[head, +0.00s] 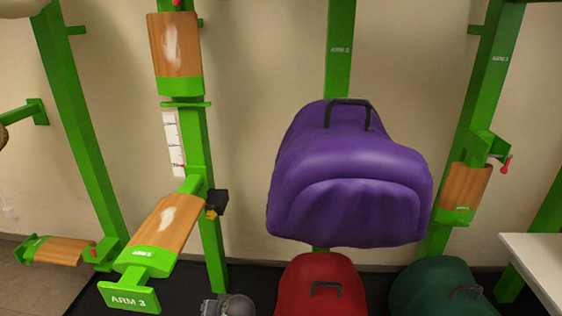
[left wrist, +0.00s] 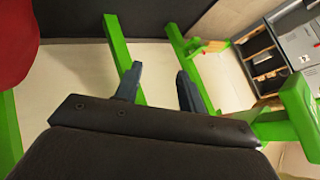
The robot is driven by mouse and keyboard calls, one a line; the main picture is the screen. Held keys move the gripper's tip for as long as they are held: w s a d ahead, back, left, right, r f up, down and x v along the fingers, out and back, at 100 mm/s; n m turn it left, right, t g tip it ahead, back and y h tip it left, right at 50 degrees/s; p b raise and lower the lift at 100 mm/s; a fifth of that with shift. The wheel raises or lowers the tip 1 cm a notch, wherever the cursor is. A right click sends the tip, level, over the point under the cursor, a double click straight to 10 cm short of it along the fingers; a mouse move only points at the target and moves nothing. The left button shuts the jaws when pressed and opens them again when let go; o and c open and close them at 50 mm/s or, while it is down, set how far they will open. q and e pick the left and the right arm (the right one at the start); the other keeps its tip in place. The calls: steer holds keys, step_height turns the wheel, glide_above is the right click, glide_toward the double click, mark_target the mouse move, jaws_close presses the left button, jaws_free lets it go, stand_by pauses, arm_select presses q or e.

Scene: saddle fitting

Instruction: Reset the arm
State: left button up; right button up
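A green arm with a wooden pad (head: 160,225), its front plate reading "ARM 3", juts out from a green post (head: 200,140) and slopes down toward me. A black block with a yellow part (head: 217,203) sits beside its mount. Above it, another wooden-padded arm (head: 176,50) stands upright against the same post. In the left wrist view, my left gripper (left wrist: 159,80) has its two dark fingers apart with nothing between them; green bars show beyond. I cannot make out the left gripper in the head view.
A purple saddle (head: 345,180) hangs on the middle post, above a red one (head: 322,285) and a dark green one (head: 440,288). Another padded arm (head: 463,190) is folded at the right post. A low arm (head: 60,250) lies at left. A white tabletop (head: 540,260) is at right.

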arm_select(q)
steer(key=s+d+f+m+g+h, duration=0.15)
steer(key=s+d+f+h, duration=0.25)
steer(key=s+f, duration=0.45)
steer(key=s+d+f+m+g+h, duration=0.15)
steer(key=s+d+f+h, duration=0.25)
steer(key=s+f, duration=0.45)
steer(key=s+a+f+g, duration=0.1)
steer(key=s+f, duration=0.1)
steer(key=s, duration=0.6)
steer(key=s+a+f, duration=0.1)
steer(key=s+f, duration=0.2)
steer(key=s, duration=0.6)
steer(key=shift+s+a+g, duration=0.3)
steer(key=shift+a+g, duration=0.1)
